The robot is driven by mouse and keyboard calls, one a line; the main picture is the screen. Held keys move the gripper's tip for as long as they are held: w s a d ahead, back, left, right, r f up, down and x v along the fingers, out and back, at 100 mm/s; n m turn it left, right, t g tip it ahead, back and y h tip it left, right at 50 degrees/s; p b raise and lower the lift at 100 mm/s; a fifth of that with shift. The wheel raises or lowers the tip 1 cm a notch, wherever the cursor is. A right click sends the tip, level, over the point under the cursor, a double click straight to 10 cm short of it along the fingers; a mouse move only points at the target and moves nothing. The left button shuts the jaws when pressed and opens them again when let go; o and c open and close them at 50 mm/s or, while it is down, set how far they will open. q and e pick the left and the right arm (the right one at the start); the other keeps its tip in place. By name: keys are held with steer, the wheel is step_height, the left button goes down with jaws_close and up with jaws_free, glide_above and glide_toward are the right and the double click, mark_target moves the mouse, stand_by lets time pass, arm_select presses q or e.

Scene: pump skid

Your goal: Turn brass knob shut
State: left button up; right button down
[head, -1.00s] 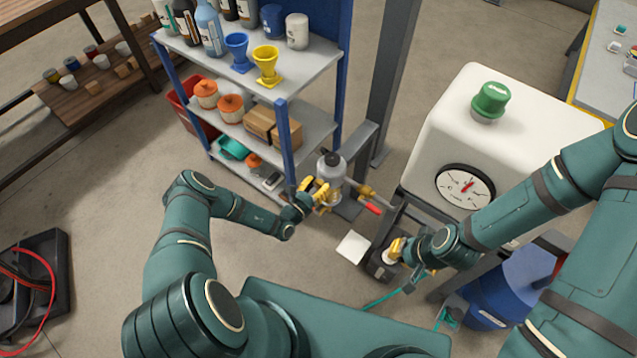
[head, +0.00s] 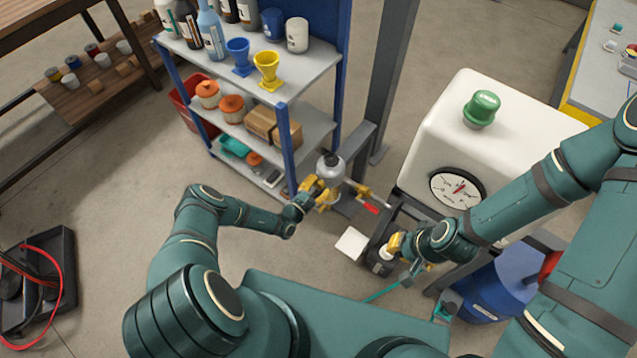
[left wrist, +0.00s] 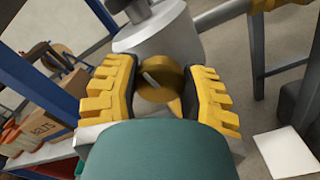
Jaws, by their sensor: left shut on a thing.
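The brass knob (left wrist: 174,78) is round, with a pale slanted mark on its face. It sits at the front of a grey canister-like housing (left wrist: 165,38), which also shows in the head view (head: 331,164) beside the shelf. My left gripper (head: 321,196) is shut on the knob, with a yellow ridged finger on each side of it in the left wrist view (left wrist: 160,88). In the head view the fingers hide the knob. My right gripper (head: 394,245) is low by a small whitish part near the tank stand; whether it grips this is unclear.
A blue-posted shelf (head: 286,140) with bottles and funnels stands close to my left gripper. A red-handled valve (head: 371,208) is just right of it. A white tank (head: 530,130) with a gauge (head: 457,189) stands at right.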

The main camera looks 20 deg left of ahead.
arm_select(q)
steer(key=shift+r+m, duration=0.1)
steer(key=shift+m, duration=0.5)
steer(key=shift+w, duration=0.1)
steer(key=o, duration=1.2)
steer(key=v, duration=1.2)
